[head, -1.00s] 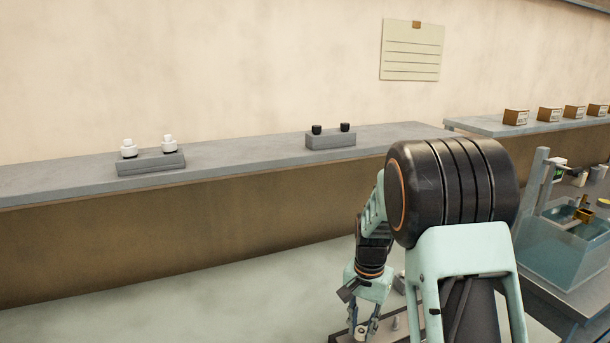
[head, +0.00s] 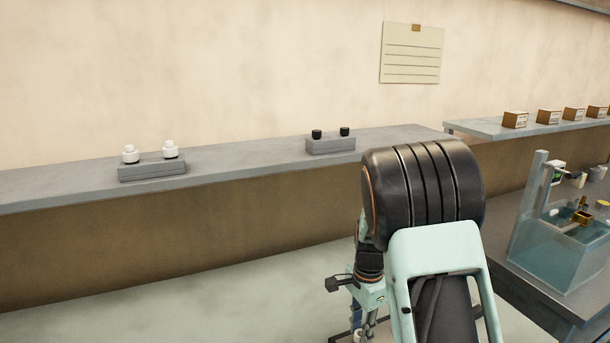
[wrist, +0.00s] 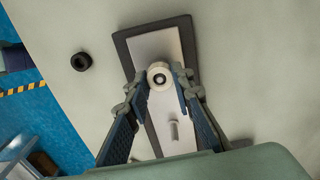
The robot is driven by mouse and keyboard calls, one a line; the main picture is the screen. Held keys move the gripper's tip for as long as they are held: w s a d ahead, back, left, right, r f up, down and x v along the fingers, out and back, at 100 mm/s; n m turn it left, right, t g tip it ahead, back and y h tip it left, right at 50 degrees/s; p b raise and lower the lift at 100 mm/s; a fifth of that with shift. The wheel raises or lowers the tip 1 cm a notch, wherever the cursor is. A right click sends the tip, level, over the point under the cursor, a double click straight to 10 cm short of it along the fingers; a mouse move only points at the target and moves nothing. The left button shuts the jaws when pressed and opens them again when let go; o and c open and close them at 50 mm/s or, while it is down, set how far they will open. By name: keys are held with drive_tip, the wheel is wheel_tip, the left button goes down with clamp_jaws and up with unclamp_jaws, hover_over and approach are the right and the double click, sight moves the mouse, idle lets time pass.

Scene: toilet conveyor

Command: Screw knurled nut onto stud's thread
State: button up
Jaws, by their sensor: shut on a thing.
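A cream-white round nut (wrist: 153,71) sits between the fingertips of my gripper (wrist: 161,78) in the wrist view, and the gripper is shut on it. A small metallic tip with a dark ring around it shows in the nut's hole, so the nut appears to be around a stud. I cannot tell how far down the thread it is. A second, bare grey stud (wrist: 174,131) stands on the same light plate (wrist: 154,46), nearer my wrist.
A black ring (wrist: 81,61) lies on the pale surface left of the plate's dark base (wrist: 122,46). In the head view, a shelf (head: 230,171) holds blocks with white and black pieces. A clear tank (head: 560,250) stands at right.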

drive_tip(key=m, duration=0.3)
drive_tip(key=shift+p, duration=0.4)
drive_tip(key=o, duration=0.8)
drive_tip(key=shift+c, duration=0.2)
drive_tip(key=shift+r+p, duration=1.25)
drive_tip(key=shift+r, duration=0.3)
